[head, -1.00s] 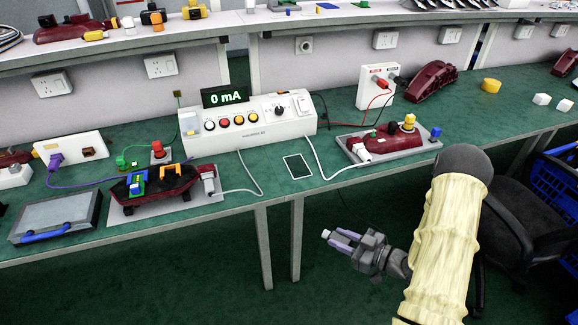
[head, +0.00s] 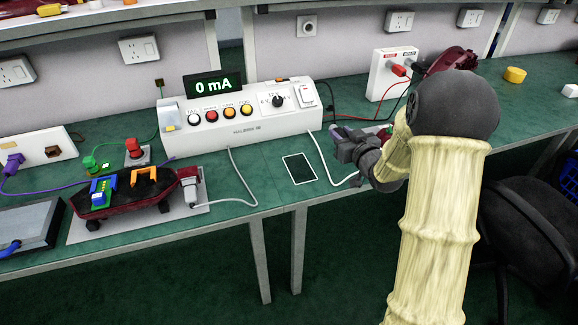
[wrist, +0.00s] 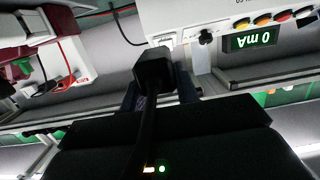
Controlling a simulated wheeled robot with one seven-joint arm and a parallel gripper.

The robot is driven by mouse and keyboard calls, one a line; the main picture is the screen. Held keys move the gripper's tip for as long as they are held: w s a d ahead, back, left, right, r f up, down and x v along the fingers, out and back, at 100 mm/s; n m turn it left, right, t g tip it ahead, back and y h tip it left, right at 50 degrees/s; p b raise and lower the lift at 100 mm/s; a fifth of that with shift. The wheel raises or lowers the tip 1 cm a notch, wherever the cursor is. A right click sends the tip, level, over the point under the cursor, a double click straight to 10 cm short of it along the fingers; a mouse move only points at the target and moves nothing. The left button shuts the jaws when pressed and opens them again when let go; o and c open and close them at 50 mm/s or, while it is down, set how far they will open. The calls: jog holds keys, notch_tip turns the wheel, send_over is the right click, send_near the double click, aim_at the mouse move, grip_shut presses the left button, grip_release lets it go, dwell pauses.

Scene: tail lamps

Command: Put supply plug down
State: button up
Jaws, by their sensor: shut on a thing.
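My gripper (head: 343,134) is raised near the front edge of the bench, right of the white supply box (head: 240,118), with its purple fingers toward the back left. In the wrist view my gripper (wrist: 158,90) is shut on a dark, blocky supply plug (wrist: 154,68) with a cable running back over the wrist. The plug looks clear of the box in that view. I cannot make out the plug in the head view, and its height above the bench is unclear.
A dark flat panel (head: 300,168) lies on the bench in front of the box. A red lamp on a grey board (head: 84,229) stands at left, with a white plug (head: 190,186) at its end. My arm mostly hides the right-hand lamp. A white socket box (head: 391,75) stands behind.

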jog(key=shift+w+r, duration=0.35)
jog(key=shift+s+f, duration=0.1)
jog(key=b, duration=0.1)
send_over(337, 167)
notch_tip(337, 167, down, 6)
jog(key=shift+f, duration=0.1)
jog(key=shift+f+b, duration=0.55)
jog(key=shift+f, duration=1.25)
